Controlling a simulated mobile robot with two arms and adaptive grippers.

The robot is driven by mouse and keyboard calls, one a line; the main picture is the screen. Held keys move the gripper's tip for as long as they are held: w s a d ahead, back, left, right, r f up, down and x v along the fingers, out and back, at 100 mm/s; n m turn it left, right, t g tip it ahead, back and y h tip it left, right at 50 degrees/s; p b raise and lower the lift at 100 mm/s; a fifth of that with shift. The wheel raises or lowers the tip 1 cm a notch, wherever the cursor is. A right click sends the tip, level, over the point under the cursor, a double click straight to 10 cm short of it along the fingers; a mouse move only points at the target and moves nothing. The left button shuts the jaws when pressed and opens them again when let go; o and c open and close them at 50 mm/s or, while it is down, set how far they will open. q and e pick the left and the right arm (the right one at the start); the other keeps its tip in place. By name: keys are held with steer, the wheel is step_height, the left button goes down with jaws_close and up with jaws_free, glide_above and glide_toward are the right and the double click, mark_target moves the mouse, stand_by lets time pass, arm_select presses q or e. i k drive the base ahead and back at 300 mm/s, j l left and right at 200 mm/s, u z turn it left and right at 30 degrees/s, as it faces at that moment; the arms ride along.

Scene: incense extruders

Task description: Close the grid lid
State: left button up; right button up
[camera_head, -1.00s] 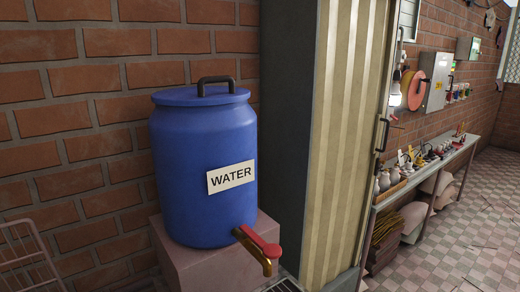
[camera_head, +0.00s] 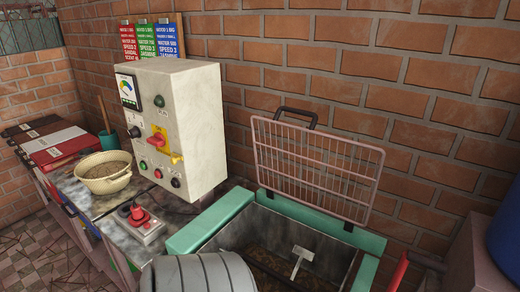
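The grid lid (camera_head: 313,168) is a pinkish wire grid in a frame with a dark handle (camera_head: 296,114) at its top edge. It stands open, upright and leaning back near the brick wall, at the rear edge of the green-rimmed machine (camera_head: 208,222). The machine's metal trough (camera_head: 268,226) is open below it, with brown material and a pale metal paddle (camera_head: 300,260) inside. The front of the machine is cut off by the picture's lower edge. Neither of my grippers shows.
A pale control box (camera_head: 197,125) with a gauge and knobs stands left of the machine. A ribbed grey drum (camera_head: 200,274) is in front. The blue barrel (camera_head: 506,235) is at the right edge.

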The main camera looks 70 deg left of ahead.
mark_target(349, 224)
steer(key=u, duration=2.5)
steer(key=z, duration=0.4)
steer(key=k+j+z, duration=0.1)
steer(key=z, duration=0.35)
steer(key=k+j+z, duration=0.1)
steer(key=j+z, duration=0.2)
steer(key=z, duration=0.2)
steer(key=k+j+z, duration=0.15)
steer(key=z, duration=0.3)
